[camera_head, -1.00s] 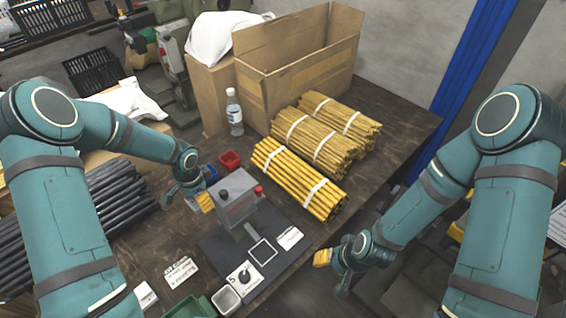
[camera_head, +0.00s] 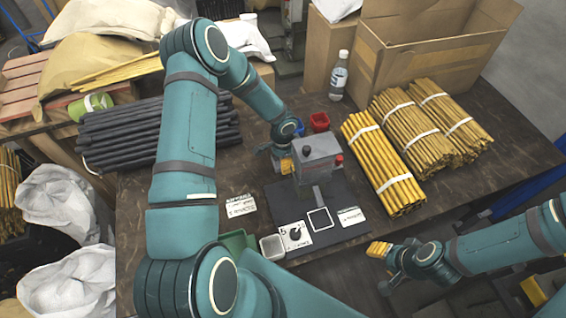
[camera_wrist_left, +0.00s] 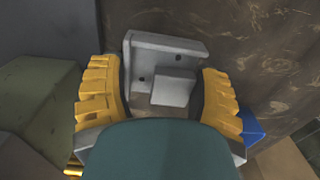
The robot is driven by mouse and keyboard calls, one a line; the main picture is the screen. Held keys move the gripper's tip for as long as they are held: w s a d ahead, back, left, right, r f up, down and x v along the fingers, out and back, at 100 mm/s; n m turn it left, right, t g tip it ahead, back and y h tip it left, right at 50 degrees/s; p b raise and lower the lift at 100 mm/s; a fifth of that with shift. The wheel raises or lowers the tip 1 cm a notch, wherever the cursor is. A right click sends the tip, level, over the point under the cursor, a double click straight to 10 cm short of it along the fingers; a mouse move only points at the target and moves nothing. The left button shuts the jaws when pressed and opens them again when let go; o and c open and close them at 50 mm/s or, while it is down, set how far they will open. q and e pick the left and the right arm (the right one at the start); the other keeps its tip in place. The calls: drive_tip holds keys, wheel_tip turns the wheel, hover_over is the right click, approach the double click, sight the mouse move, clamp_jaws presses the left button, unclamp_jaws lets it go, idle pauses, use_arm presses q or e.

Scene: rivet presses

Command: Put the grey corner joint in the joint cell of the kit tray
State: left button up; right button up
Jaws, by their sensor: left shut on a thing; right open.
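The grey corner joint (camera_wrist_left: 165,70) is an angled metal bracket with a small hole, seen in the left wrist view. My left gripper (camera_wrist_left: 160,92) is shut on it, with yellow fingers on both sides. In the head view the left gripper (camera_head: 284,164) is beside the left side of the grey press (camera_head: 318,160); the joint cannot be made out there. A green tray (camera_head: 238,241) is partly hidden behind my left arm; I cannot tell whether it is the kit tray, and no joint cell shows. My right gripper (camera_head: 379,250) is open and empty by the table's front edge.
A red bin (camera_head: 319,121) and a blue bin (camera_head: 298,127) stand behind the press. A small grey container (camera_head: 272,247) and a dial card (camera_head: 295,236) lie in front. Yellow rod bundles (camera_head: 383,165) are right, dark rods (camera_head: 150,135) left.

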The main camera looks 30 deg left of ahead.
use_arm(q)
drive_tip(key=shift+f, duration=0.85)
drive_tip(key=shift+f+b, duration=0.2)
drive_tip(key=shift+b, duration=0.1)
drive_tip(key=o, duration=1.1)
drive_tip(key=shift+r, duration=0.1)
